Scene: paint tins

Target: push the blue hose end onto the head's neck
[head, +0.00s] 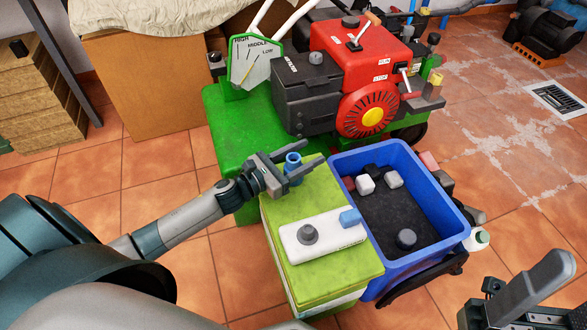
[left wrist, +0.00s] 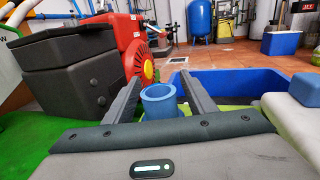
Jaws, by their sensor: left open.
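A short blue open-topped cylinder (head: 293,163), which looks like the hose end, stands upright near the far edge of the green-topped box. My left gripper (head: 302,156) is open with its fingers either side of it. In the left wrist view, the blue cylinder (left wrist: 158,103) shows between the spread fingers (left wrist: 159,78), with no clear contact. A white flat body (head: 322,236) with a grey knob (head: 308,234) and a blue block (head: 350,217) lies on the box, nearer me. I cannot tell which part is the neck. My right gripper (head: 520,295) is partly cut off at lower right.
The green-topped box (head: 335,277) stands beside a blue bin (head: 432,185) holding dark and white items. A red engine (head: 365,60) on a green machine base (head: 232,125) stands close behind. Tiled floor is open at the right.

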